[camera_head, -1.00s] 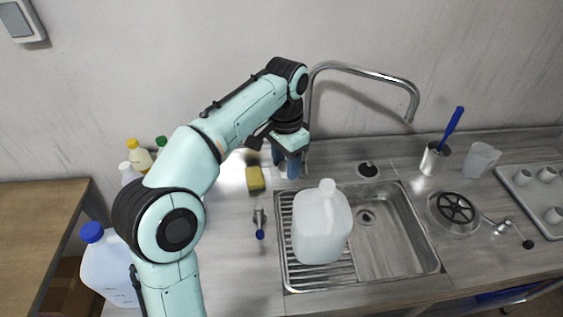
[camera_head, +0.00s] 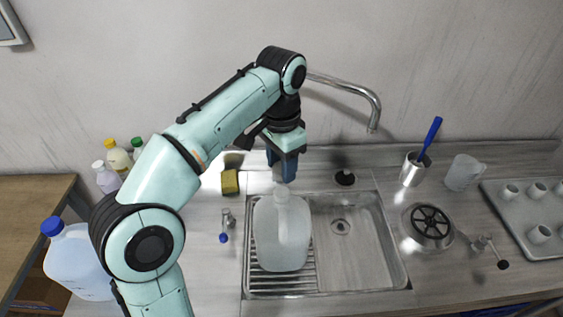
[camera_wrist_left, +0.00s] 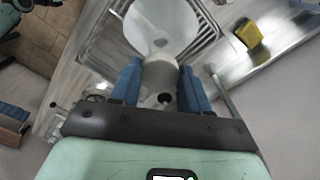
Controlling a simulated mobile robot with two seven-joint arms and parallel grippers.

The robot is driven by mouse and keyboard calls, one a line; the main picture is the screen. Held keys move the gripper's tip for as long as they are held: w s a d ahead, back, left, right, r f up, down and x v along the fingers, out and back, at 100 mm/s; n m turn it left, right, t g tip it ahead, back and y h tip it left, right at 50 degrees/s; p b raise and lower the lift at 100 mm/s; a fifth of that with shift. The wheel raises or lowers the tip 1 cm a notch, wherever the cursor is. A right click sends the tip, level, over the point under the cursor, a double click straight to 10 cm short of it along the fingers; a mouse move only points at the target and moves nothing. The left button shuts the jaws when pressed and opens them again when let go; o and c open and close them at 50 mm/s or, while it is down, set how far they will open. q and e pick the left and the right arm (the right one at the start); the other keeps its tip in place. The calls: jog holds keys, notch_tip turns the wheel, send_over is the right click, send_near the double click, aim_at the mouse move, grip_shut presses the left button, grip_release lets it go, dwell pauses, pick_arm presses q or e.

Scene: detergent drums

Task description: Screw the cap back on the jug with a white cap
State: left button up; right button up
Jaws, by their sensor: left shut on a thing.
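The translucent white jug (camera_head: 282,240) stands upright on the ribbed drainboard of the sink, its neck (camera_head: 281,194) pointing up. The jug also shows at the top of the left wrist view (camera_wrist_left: 150,22). My left gripper (camera_head: 283,172) points down at the jug's neck, just above and behind it in the head view. Its blue fingers are shut on a whitish round piece, which looks like the white cap (camera_wrist_left: 160,77). In the wrist view the cap sits close to the jug's neck; I cannot tell whether they touch. My right gripper is not in view.
A chrome faucet (camera_head: 345,85) arches just right of my gripper. A blue-capped jug (camera_head: 75,262) and several bottles stand farther left. The sink basin (camera_head: 350,255) is empty.

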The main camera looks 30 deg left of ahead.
aim_at(281, 187)
pick_arm(q)
jog(key=shift+s+a+f, duration=0.1)
jog(key=shift+f, duration=0.9)
jog(key=shift+f+b, duration=0.8)
jog(key=shift+f, duration=0.15)
jog(key=shift+s+f, duration=0.15)
jog(key=shift+f, duration=0.25)
jog(key=shift+w+f, duration=0.2)
jog(key=shift+w, duration=0.1)
jog(key=shift+f, duration=0.1)
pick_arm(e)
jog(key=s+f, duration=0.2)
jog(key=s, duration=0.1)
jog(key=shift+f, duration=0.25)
pick_arm(q)
jog(key=shift+w+f, duration=0.1)
jog(key=shift+f, duration=0.05)
jog(key=shift+s+r, duration=0.2)
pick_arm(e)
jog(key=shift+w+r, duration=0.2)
pick_arm(q)
jog(key=shift+f, duration=1.2)
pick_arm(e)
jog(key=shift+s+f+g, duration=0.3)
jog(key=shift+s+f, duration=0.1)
